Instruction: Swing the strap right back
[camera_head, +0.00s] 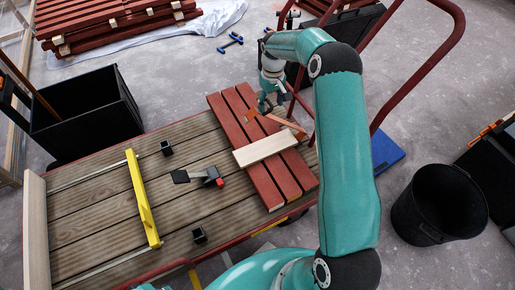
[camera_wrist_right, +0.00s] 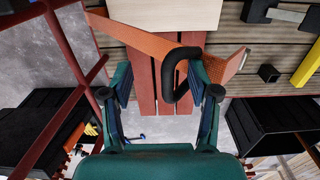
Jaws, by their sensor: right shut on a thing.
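The orange strap (camera_head: 281,122) reaches over the far right part of the red battens (camera_head: 246,148). In the right wrist view the strap (camera_wrist_right: 140,43) runs slanting across the battens (camera_wrist_right: 165,75) to a perforated end at the right. A black loop handle (camera_wrist_right: 182,68) stands at the strap. My right gripper (camera_head: 266,104) is over the battens' far end. In its wrist view the fingers (camera_wrist_right: 161,92) are on either side of the handle, shut on it; the exact contact is partly hidden. My left gripper is not in view.
A pale wood block (camera_head: 264,149) lies across the battens. A yellow bar (camera_head: 142,198), a toggle clamp (camera_head: 203,177) and small black blocks sit on the plank deck (camera_head: 92,224). A red rail (camera_head: 420,75) rises at right. A black bin (camera_head: 90,118) and bucket (camera_head: 438,203) flank the deck.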

